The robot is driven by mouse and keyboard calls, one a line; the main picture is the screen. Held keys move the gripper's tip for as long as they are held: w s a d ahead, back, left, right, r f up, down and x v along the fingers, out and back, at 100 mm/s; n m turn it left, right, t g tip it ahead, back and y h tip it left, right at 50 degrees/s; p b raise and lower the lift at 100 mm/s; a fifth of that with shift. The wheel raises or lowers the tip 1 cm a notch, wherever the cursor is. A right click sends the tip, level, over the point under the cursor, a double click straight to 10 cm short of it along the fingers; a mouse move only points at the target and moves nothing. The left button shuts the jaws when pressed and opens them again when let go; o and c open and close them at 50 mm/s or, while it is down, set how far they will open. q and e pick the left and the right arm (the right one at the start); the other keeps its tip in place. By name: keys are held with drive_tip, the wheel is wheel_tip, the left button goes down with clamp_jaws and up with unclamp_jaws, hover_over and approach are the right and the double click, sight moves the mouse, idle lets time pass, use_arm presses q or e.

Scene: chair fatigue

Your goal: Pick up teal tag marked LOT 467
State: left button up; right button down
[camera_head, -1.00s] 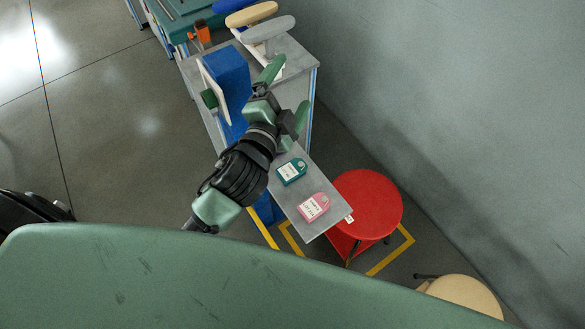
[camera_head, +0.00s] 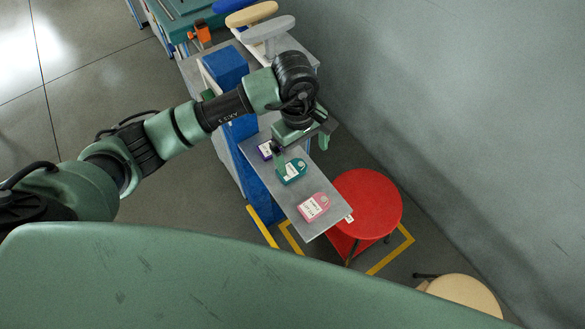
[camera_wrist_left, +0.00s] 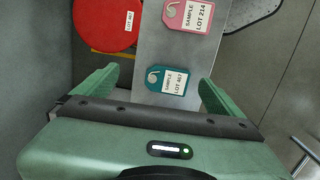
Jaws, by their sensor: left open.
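The teal tag (camera_head: 292,171) lies flat on the narrow grey shelf (camera_head: 268,187), between a pink tag and a purple tag. In the left wrist view the teal tag (camera_wrist_left: 180,74) has a white label reading SAMPLE LOT 467 and a hole with a pale ring at its left end. My left gripper (camera_head: 302,150) is open and empty over the shelf, just beyond the teal tag. In the left wrist view its fingers (camera_wrist_left: 154,97) stand wide apart, with the tag between and ahead of them. The right gripper is in neither view.
The pink tag (camera_head: 314,207), labelled LOT 214, lies near the shelf's end. The purple tag (camera_head: 265,150) is partly hidden by my arm. A red stool (camera_head: 367,203) with a LOT 467 label stands beside the shelf. A blue box (camera_head: 224,67) and armrests (camera_head: 268,28) are behind.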

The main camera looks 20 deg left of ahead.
sight(293, 169)
use_arm(q)
drive_tip(key=shift+w+a+y, duration=0.25)
drive_tip(key=shift+a+y, duration=0.25)
drive_tip(key=shift+a, duration=0.45)
drive_tip(key=shift+a+f, duration=0.25)
drive_tip(key=shift+f, duration=0.05)
wheel_tip(293, 169, down, 6)
drive_tip(key=p, duration=0.3)
drive_tip(key=shift+s+a+f, duration=0.15)
drive_tip(key=shift+f, duration=0.4)
drive_tip(key=c, duration=1.4)
drive_tip(key=shift+c, duration=0.2)
drive_tip(key=shift+r, duration=0.1)
